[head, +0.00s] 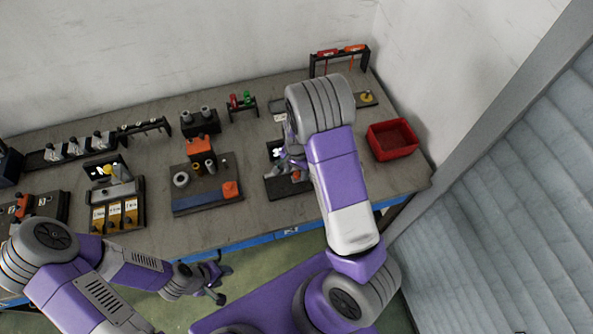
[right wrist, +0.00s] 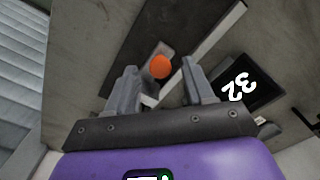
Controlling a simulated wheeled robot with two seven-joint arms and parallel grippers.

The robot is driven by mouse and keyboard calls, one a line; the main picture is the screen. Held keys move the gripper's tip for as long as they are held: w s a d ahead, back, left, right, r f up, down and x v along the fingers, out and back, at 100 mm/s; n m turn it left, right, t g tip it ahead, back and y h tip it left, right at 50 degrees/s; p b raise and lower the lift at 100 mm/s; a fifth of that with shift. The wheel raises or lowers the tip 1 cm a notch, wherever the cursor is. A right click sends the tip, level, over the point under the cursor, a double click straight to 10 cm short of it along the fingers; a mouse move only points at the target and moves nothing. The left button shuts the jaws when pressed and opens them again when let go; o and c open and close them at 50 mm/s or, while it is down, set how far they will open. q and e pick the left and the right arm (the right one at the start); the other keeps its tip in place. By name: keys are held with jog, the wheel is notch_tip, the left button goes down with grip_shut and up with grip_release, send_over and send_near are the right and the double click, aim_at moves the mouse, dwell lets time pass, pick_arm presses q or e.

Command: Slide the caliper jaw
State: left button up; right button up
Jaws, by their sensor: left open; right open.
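In the right wrist view a light metal bar (right wrist: 205,45), which looks like the caliper's beam, runs diagonally over a dark base. A round orange piece (right wrist: 160,67) shows between my fingertips, and a black display (right wrist: 243,88) with white digits lies to the right. In the head view the dark caliper base (head: 273,190) is partly hidden by my right arm. My right gripper (head: 290,160) is open above it, also seen in the right wrist view (right wrist: 158,72); contact cannot be told. My left gripper (head: 217,282) is open and empty, off the table's front edge.
A red bin (head: 393,140) stands to the right on the workbench (head: 240,222). A fixture board (head: 205,203) with an orange block lies left of the caliper base. Small racks (head: 240,105) stand behind. Bench surface is clear between the base and the front edge.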

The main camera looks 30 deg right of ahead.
jog(key=shift+f, duration=0.45)
jog(key=shift+c, duration=0.5)
grip_shut()
